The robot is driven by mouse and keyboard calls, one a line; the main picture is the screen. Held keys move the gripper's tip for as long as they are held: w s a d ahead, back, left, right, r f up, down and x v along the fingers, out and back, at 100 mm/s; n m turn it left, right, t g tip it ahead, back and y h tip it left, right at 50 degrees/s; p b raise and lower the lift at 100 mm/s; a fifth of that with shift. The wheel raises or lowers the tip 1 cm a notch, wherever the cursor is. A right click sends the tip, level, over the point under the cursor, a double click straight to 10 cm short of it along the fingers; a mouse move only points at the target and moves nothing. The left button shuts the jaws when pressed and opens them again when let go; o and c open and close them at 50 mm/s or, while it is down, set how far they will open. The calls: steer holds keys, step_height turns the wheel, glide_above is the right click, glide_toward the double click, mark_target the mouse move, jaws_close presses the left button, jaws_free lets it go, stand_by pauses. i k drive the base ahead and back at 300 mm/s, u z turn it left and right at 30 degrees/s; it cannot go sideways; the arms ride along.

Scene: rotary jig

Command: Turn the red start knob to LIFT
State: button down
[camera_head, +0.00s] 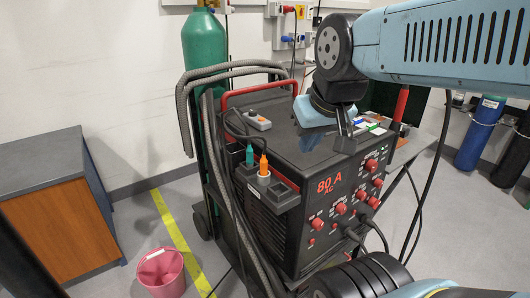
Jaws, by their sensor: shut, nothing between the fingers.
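A dark machine (262,222) marked "80 A AC" stands in the middle, its front panel facing right and toward me. Several red knobs sit on that panel, among them an upper one (371,165) and a lower left one (317,223). Their labels are too small to read, so I cannot tell which is the start knob, where LIFT is, or how it is turned. My gripper (345,146) is shut and empty, pointing down by the top front edge of the machine. It is above and left of the upper knob, apart from the knobs.
A grey remote (257,119) lies on the machine's top. Orange and teal-tipped items stand in a side holder (275,192). Hoses (184,110) and a green cylinder (204,50) are behind. Cables hang before the panel. A pink bucket (161,272) and wooden cabinet (60,220) stand left.

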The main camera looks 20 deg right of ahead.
mark_target(379, 183)
steer(key=u, duration=1.55)
steer(key=i, duration=0.05)
steer(key=z, duration=2.8)
